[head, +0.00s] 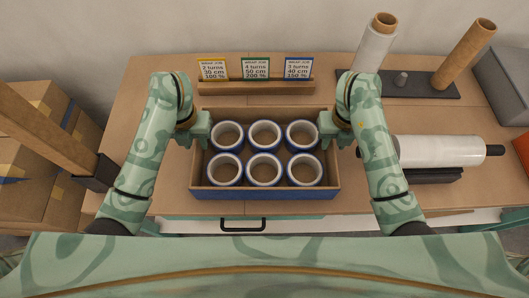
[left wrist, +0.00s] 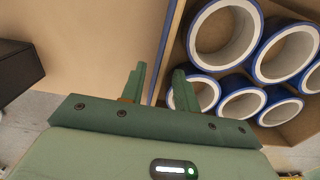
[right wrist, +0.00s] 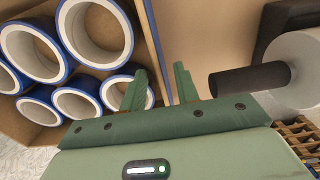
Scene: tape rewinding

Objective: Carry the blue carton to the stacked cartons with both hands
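The blue carton (head: 262,194) is an open box with blue outer sides and brown inner walls, standing on the table with several blue-edged tape rolls (head: 264,168) inside. My left gripper (head: 203,130) is at its left wall, and my right gripper (head: 326,127) is at its right wall. In the left wrist view, the fingers (left wrist: 158,88) are apart with the wall between them. In the right wrist view, the fingers (right wrist: 160,88) are likewise apart around the opposite wall. The stacked cartons (head: 28,197) are brown and stand left of the table.
A wooden post (head: 48,133) slants between the table and the stack. A card holder (head: 255,87) with three cards stands behind the carton. At right are a wrap roll (head: 440,151) on a dark stand and upright rolls (head: 374,45) on a dark base. A drawer handle (head: 243,226) juts out in front.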

